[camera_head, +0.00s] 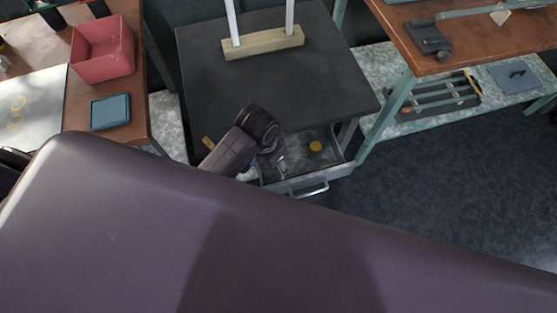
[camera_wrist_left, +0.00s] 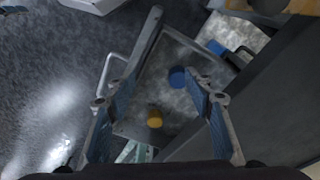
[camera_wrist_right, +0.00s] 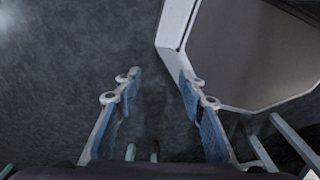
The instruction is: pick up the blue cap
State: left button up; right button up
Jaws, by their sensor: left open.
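The blue cap (camera_wrist_left: 177,77) lies on the floor of the open drawer (camera_head: 343,168). It shows in the left wrist view between the open fingers of my left gripper (camera_wrist_left: 161,77), close to the right finger. The fingers are above the cap, and I cannot tell the exact gap. In the head view my left gripper (camera_head: 277,163) is over the drawer's left part, and I cannot make out the blue cap there. My right gripper (camera_wrist_right: 159,75) is open and empty above the dark floor in the right wrist view.
A yellow cap (camera_wrist_left: 154,118) lies in the same drawer, also in the head view (camera_head: 316,147). The drawer handle (camera_head: 310,188) faces the front. A wooden block (camera_head: 263,43) with two upright tubes stands on the dark tabletop (camera_head: 270,85) above. Floor at the right is clear.

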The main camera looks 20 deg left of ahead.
pick_arm(q)
jog(key=shift+m+g+y, duration=0.4)
jog(key=shift+g+y, duration=0.1)
jog(key=w, duration=0.2)
jog(key=w+f, duration=0.1)
jog(key=w, duration=0.1)
jog(key=w+f, duration=0.1)
jog(key=w, duration=0.1)
jog(key=shift+a, duration=0.15)
jog(key=shift+w+a+f, duration=0.1)
jog(key=shift+w+f, duration=0.05)
jog(key=shift+f, duration=1.8)
jog(key=shift+w+a+f, duration=0.1)
jog(key=shift+w+f, duration=0.05)
jog(key=shift+f, duration=1.75)
jog(key=shift+d, duration=0.1)
jog(key=c, duration=0.9)
